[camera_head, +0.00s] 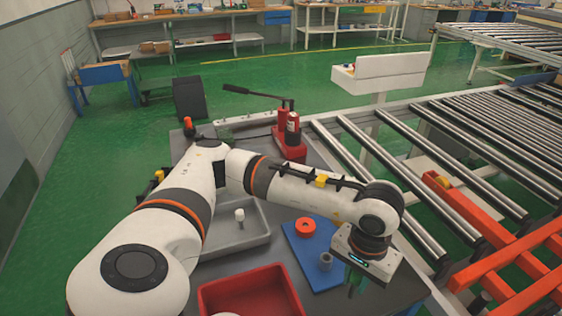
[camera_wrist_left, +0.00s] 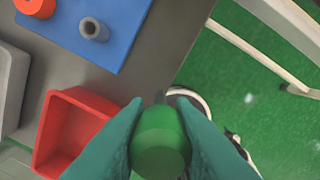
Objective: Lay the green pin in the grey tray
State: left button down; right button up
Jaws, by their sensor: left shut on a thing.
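My left gripper (camera_head: 357,280) is at the right front of the dark table, pointing down. In the left wrist view its teal fingers are shut on the green pin (camera_wrist_left: 160,143), seen end-on between them. In the head view the pin is mostly hidden by the gripper. The grey tray (camera_head: 225,243) lies left of the gripper, beyond the blue board, partly hidden by my left arm. A white peg-like piece (camera_head: 239,215) stands in it. The tray's edge also shows at the left of the left wrist view (camera_wrist_left: 10,85). My right gripper is not in view.
A blue board (camera_head: 297,240) with an orange ring (camera_head: 305,227) and a grey hollow cylinder (camera_head: 326,261) lies between gripper and grey tray. A red bin (camera_head: 250,292) stands at the front. A roller conveyor (camera_head: 450,130) runs along the right.

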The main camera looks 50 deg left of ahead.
aim_at(229, 232)
jog(key=k+j, duration=0.2)
jog(key=k, duration=0.2)
jog(key=k+j, duration=0.15)
jog(key=k, duration=0.2)
jog(key=k+j, duration=0.1)
jog(key=j, duration=0.45)
jog(key=k+j+u, duration=0.1)
jog(key=j, duration=0.5)
jog(key=i+j, duration=0.2)
jog(key=j, duration=0.15)
jog(key=i+j, duration=0.25)
jog(key=j, duration=0.1)
